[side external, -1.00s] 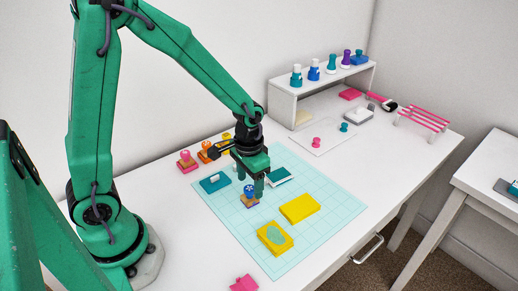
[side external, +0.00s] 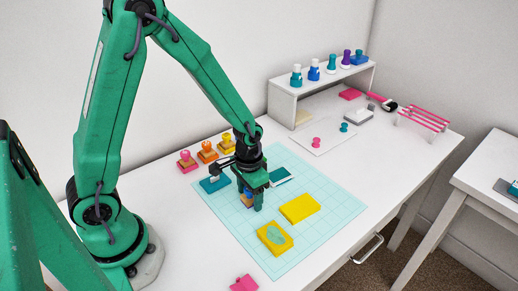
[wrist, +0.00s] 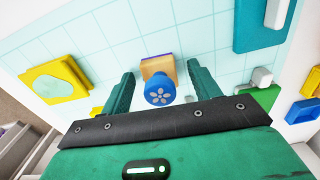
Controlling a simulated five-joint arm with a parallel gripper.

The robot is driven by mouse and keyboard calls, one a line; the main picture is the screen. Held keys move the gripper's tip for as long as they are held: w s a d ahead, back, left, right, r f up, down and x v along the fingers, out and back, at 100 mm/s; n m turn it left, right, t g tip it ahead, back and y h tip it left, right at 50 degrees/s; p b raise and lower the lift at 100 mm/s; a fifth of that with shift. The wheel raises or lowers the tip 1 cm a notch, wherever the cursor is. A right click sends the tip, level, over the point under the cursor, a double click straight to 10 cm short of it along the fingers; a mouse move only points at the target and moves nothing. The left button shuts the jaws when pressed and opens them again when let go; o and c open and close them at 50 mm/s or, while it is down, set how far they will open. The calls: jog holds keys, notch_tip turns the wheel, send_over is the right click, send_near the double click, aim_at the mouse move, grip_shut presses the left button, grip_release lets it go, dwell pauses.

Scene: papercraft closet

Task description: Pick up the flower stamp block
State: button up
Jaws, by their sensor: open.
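The flower stamp block has a wooden base and a blue knob with a pale flower on top. In the wrist view the flower stamp block (wrist: 160,88) stands upright on the gridded mat, between my two green fingers. My gripper (wrist: 147,90) is open, with a gap on each side of the block. In the side view my gripper (side external: 252,200) is low over the mat, and the flower stamp block (side external: 244,197) is mostly hidden behind the fingers. I see no contact between fingers and block.
The light blue gridded mat (side external: 325,230) holds a yellow block (side external: 299,208), a yellow pad with a teal patch (side external: 275,238) and a teal pad (side external: 214,183). Several stamps (side external: 207,151) stand behind the mat. A white shelf (side external: 284,102) with bottles stands at the back.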

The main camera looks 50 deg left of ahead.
jog(key=c, duration=1.2)
jog(key=shift+r, duration=0.15)
jog(key=shift+r, duration=0.7)
jog(key=r, duration=0.3)
jog(key=shift+d, duration=0.25)
jog(key=s+d+r, duration=0.2)
jog(key=d, duration=0.1)
jog(key=s+d+r, duration=0.2)
jog(key=d, duration=0.1)
jog(key=s+d+r, duration=0.2)
jog(key=d, duration=0.1)
jog(key=shift+s+r, duration=0.2)
jog(key=shift+s, duration=0.1)
